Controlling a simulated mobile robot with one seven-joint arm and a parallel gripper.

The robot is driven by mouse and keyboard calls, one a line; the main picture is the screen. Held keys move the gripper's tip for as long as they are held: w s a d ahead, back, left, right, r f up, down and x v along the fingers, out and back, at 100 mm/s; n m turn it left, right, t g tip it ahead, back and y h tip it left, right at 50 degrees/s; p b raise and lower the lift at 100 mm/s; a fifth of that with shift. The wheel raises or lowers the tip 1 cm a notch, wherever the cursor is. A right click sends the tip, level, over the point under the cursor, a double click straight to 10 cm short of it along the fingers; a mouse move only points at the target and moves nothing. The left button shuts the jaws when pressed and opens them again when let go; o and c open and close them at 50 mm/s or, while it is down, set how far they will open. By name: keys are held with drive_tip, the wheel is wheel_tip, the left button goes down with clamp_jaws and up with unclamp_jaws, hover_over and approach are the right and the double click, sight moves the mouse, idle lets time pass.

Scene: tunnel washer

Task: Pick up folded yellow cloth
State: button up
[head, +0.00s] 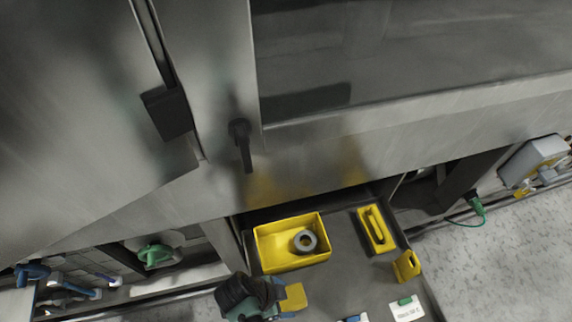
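A small flat yellow piece (293,298) lies on the grey cart top (345,275) near the bottom of the head view. It looks like the folded yellow cloth, but its folds are too small to make out. A black and teal object (250,297) lies against its left side and may hide part of it. I cannot tell for sure what that object is. I see no clear gripper fingers in this view.
A yellow bin (262,250) holding a grey ring (305,241) stands behind the cloth. A yellow handled block (376,230), a small yellow piece (407,265) and a white label card (406,309) are to the right. The steel machine wall (330,150) rises behind the cart.

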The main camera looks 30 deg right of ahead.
drive_tip(key=c, duration=0.6)
wheel_tip(320, 180, up, 10)
drive_tip(key=p, duration=0.3)
drive_tip(key=shift+r, duration=0.25)
